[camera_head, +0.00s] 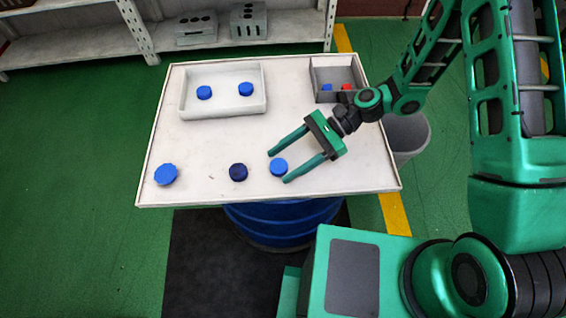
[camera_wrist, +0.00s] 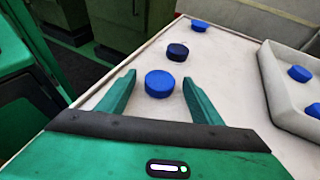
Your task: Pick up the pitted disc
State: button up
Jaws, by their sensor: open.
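Three discs lie in a row near the front of the white tabletop: a larger blue disc with a notched rim (camera_head: 165,174), a dark navy disc (camera_head: 238,172) and a plain blue disc (camera_head: 278,167). Pits cannot be made out on any of them at this size. My gripper (camera_head: 279,166) is open, with its fingertips on either side of the plain blue disc. In the wrist view, this blue disc (camera_wrist: 159,84) shows between the fingers (camera_wrist: 159,79), with gaps on both sides. The navy disc (camera_wrist: 178,52) and notched disc (camera_wrist: 199,26) lie beyond it.
A white tray (camera_head: 222,109) with two blue discs stands at the back left of the table (camera_head: 200,143). A grey box (camera_head: 338,70) with small blue and red pieces stands at the back right. The tabletop between tray and disc row is clear.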

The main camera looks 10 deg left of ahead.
jog(key=c, duration=1.2)
jog(key=shift+o, duration=0.2)
jog(key=shift+r, duration=0.1)
